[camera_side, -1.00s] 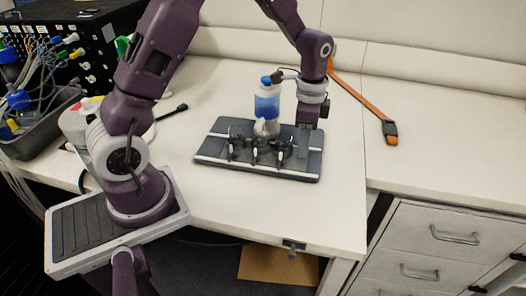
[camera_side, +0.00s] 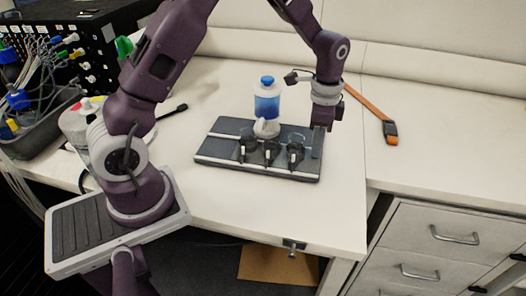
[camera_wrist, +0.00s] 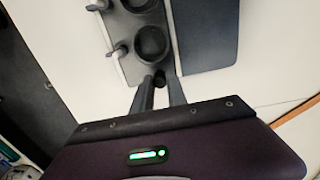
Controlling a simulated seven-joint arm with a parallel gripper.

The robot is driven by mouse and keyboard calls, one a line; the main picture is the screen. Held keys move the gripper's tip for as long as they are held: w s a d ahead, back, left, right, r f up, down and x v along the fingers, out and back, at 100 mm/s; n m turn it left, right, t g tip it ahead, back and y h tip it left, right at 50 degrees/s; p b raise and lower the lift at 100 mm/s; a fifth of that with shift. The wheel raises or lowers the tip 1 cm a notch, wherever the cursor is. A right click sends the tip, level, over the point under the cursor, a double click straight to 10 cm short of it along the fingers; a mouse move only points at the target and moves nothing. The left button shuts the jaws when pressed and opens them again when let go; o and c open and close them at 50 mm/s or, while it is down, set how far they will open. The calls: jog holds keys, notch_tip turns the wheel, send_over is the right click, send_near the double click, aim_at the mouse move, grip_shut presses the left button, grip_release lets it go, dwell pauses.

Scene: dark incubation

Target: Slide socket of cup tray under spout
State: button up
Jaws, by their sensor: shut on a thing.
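The cup tray (camera_side: 271,160) is a dark strip with three round sockets in a row and white-tipped levers along its front. It lies on a dark baseboard (camera_side: 220,160) with white rails. A bottle of blue liquid (camera_side: 267,106) stands upright at the board's back, with a whitish spout (camera_side: 262,127) low on its front. The middle socket is nearest the spout; exact alignment is unclear. My gripper (camera_side: 316,153) is at the tray's right end. In the wrist view, my gripper (camera_wrist: 158,98) is shut on a dark knob (camera_wrist: 159,79) beside an end socket (camera_wrist: 152,42).
An orange-and-black tool (camera_side: 390,130) lies on the bench right of the board. A grey bin with cables (camera_side: 40,125) and bottles are at the left.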

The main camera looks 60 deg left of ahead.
jog(key=shift+w+d, duration=1.05)
jog(key=shift+w, duration=0.1)
jog(key=o, duration=0.7)
jog(key=shift+s+a, duration=2.1)
jog(key=shift+s, duration=0.15)
jog(key=shift+r, duration=2.3)
